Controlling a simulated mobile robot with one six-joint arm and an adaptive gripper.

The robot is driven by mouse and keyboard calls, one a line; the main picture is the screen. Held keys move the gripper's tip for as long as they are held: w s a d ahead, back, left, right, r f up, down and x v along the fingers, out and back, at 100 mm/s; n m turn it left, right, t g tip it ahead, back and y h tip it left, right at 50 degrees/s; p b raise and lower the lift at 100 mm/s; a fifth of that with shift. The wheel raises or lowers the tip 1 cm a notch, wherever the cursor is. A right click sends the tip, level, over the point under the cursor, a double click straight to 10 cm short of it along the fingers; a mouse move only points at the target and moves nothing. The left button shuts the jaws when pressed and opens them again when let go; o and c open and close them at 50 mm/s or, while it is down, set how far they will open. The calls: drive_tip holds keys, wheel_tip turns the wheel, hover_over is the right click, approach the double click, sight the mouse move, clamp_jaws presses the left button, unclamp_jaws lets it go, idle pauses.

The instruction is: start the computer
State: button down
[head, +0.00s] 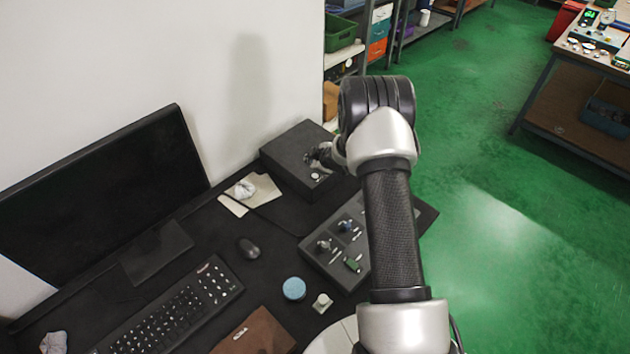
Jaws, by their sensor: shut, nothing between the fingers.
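A black box (288,152), which looks like the computer, sits at the back of the dark desk by the wall. A small light round spot (315,177) shows on its near right part; I cannot tell for sure that it is a button. My gripper (314,160) is shut and empty, just over the box, close to that spot. I cannot tell whether its tips touch the box. The monitor (95,195) is at the left, and its screen is dark. The keyboard (170,310) and mouse (249,248) lie in front of it.
A grey tray of small parts (318,262) lies under my arm. A blue round tin (294,289), a small pale piece (322,303) and a brown folder (255,335) lie nearby. A beige paper (262,188) with a crumpled white piece lies left of the box. Shelves (345,57) stand behind.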

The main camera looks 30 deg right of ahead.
sight(313, 177)
drive_tip(key=shift+f+b, duration=1.1)
drive_tip(key=shift+f, duration=0.75)
drive_tip(key=shift+f, duration=0.1)
drive_tip(key=shift+f+b, duration=0.35)
drive_tip(key=shift+b, duration=0.05)
drive_tip(key=shift+f+b, duration=0.3)
drive_tip(key=shift+r, duration=0.15)
idle(0.5)
drive_tip(key=shift+r+p, duration=0.55)
drive_tip(key=shift+r, duration=0.05)
wheel_tip(313, 177, up, 5)
drive_tip(key=p, duration=0.4)
